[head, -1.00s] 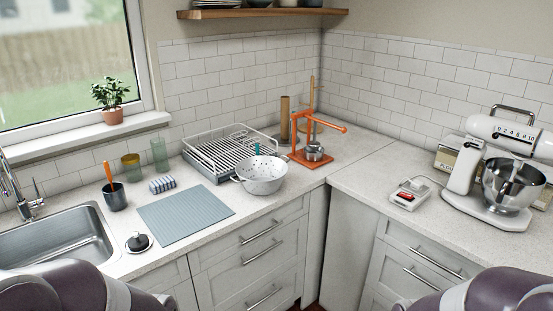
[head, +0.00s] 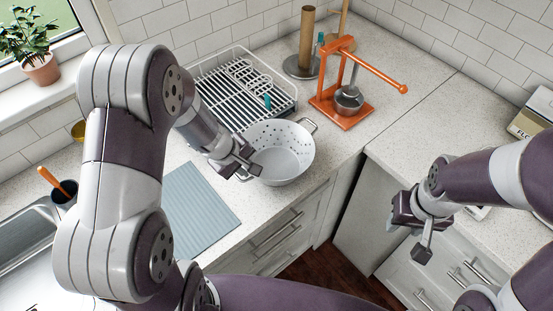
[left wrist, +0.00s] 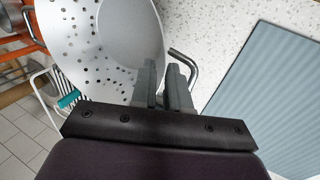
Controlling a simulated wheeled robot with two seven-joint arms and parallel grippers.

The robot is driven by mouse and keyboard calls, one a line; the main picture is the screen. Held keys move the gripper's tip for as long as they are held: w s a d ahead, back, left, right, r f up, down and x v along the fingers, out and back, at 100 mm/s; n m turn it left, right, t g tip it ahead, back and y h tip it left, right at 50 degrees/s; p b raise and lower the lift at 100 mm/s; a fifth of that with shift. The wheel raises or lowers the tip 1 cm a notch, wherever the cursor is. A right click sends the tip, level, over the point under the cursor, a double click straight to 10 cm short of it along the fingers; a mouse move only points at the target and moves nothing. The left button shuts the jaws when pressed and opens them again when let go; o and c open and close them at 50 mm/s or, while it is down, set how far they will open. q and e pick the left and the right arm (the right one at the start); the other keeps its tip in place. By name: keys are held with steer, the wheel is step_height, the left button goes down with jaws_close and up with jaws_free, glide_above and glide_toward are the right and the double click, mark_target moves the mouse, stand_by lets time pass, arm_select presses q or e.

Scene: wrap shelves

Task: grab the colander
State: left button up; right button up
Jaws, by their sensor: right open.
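The white colander (head: 287,160), a round bowl with small holes and loop handles, stands upright on the counter in front of the dish rack. My left gripper (head: 246,165) is at its near left rim, by one handle. In the left wrist view the colander (left wrist: 100,45) fills the upper left, and my left gripper's fingers (left wrist: 164,85) are close together at the rim and handle. A narrow gap shows between them, but I cannot tell whether they grip anything. My right gripper (head: 408,238) is open and empty, in front of the right-hand drawers, away from the colander.
The dish rack (head: 225,85) stands behind the colander. An orange press (head: 345,115) and a paper-towel holder (head: 306,40) are to the right and behind. A blue-grey mat (head: 196,208) lies at left front. The counter right of the press is clear.

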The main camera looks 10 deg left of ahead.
arm_select(q)
steer(key=x, duration=0.4)
steer(key=shift+a+f, duration=0.15)
steer(key=shift+f, duration=0.15)
steer(key=shift+w+f, duration=0.25)
steer(key=shift+w, duration=0.1)
steer(key=shift+s+r, duration=0.15)
steer(key=shift+s, duration=0.1)
jaws_close()
steer(key=shift+w, duration=0.15)
